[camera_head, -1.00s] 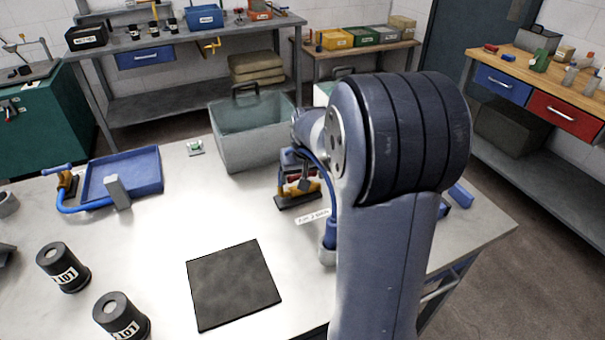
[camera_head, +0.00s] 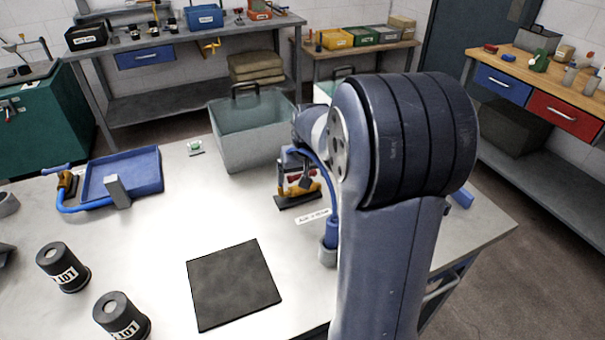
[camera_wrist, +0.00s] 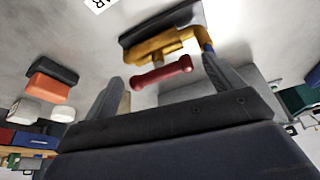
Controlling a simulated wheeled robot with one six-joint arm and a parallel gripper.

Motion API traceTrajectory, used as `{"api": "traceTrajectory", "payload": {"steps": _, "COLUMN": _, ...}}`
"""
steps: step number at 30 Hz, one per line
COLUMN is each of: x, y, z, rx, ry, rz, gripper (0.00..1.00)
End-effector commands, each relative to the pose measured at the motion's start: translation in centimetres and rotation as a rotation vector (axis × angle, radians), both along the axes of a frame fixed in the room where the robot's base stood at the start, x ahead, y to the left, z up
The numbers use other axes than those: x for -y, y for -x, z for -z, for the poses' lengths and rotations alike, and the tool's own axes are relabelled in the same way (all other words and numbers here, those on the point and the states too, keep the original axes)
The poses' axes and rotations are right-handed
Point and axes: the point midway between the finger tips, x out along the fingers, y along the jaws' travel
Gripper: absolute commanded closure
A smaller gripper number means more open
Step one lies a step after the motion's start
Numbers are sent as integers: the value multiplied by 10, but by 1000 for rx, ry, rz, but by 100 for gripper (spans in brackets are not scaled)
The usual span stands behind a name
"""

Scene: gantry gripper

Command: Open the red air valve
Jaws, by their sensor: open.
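The red air valve's handle (camera_wrist: 162,76) is a short red bar with rounded ends. It sits in front of a yellow-orange valve body (camera_wrist: 152,46) on a dark base (camera_wrist: 158,24) in the wrist view. In the head view the valve body (camera_head: 298,192) stands on the table in front of the grey bin, and its red handle (camera_head: 297,177) is partly hidden by my gripper and arm. My gripper (camera_wrist: 161,70) is open, with one finger to each side of the red handle in the wrist view. I cannot tell whether the fingers touch it.
A blue hose (camera_head: 330,188) rises beside the valve. A large grey bin (camera_head: 255,150) stands behind it. A blue tray (camera_head: 140,168) with a second valve (camera_head: 67,184) beside it is at left. A black mat (camera_head: 233,285) and two black canisters (camera_head: 63,267) are nearer; bare table lies between.

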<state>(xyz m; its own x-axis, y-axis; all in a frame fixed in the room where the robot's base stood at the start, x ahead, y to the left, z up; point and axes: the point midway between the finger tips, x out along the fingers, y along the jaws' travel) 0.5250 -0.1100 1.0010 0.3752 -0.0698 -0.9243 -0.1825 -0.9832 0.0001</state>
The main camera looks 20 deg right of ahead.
Motion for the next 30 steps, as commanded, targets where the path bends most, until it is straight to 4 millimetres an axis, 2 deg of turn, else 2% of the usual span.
{"api": "traceTrajectory", "payload": {"steps": 9, "x": -4, "y": 22, "z": -57, "rx": 8, "ry": 3, "rz": -1, "gripper": 12}}
{"api": "traceTrajectory", "payload": {"steps": 15, "x": -6, "y": 33, "z": -84, "rx": 5, "ry": 1, "rz": -1, "gripper": 12}}
{"api": "traceTrajectory", "payload": {"steps": 21, "x": -7, "y": 37, "z": -93, "rx": 3, "ry": 1, "rz": -1, "gripper": 12}}
{"api": "traceTrajectory", "payload": {"steps": 30, "x": -7, "y": 37, "z": -92, "rx": 2, "ry": 1, "rz": -2, "gripper": 12}}
